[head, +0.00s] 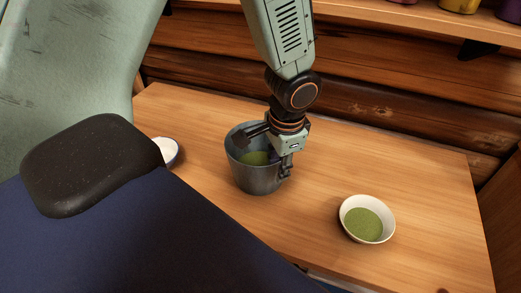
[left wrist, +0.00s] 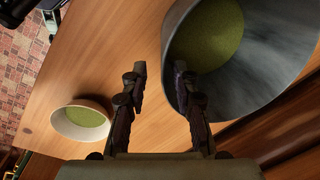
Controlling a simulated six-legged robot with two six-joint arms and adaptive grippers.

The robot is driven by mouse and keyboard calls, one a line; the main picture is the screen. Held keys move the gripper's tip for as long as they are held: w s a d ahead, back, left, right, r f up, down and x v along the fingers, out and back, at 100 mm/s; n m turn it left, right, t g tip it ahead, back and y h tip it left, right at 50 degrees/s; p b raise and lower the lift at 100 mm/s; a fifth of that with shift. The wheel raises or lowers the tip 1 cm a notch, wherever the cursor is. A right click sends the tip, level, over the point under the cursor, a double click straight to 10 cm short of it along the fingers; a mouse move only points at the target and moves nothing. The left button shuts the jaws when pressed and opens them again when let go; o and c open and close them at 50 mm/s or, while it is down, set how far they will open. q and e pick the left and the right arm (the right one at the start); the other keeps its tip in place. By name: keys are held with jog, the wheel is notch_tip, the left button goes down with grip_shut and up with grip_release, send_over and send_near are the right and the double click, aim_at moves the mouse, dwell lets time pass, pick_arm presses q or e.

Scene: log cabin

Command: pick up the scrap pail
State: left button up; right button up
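The scrap pail (head: 258,182) is a grey metal bucket standing upright on the wooden table, with green matter inside. My left gripper (head: 268,152) comes down from above at the pail's right rim. One finger reaches over the pail's mouth and the other is outside its wall. In the left wrist view, the pail (left wrist: 270,85) fills the upper right. The left gripper's fingertips (left wrist: 160,75) are apart there, on either side of the rim, with bare wood showing between the outer finger and the wall. My right gripper is not in view.
A white bowl of green matter (head: 346,222) stands on the table (head: 420,180) to the right; it also shows in the left wrist view (left wrist: 56,122). Another white bowl (head: 169,156) is partly hidden at left. A log wall is behind, with a shelf (head: 400,14) above.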

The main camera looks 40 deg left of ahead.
aim_at(272, 179)
pick_arm(q)
jog(key=f+b, duration=0.1)
jog(key=a+f+b, duration=0.1)
jog(key=f, duration=0.1)
jog(key=f+b, duration=0.1)
jog(key=f, duration=0.1)
jog(key=shift+s+a+f, duration=0.1)
jog(key=shift+a, duration=0.2)
jog(key=shift+f, duration=0.25)
jog(key=shift+a, duration=0.1)
grip_shut()
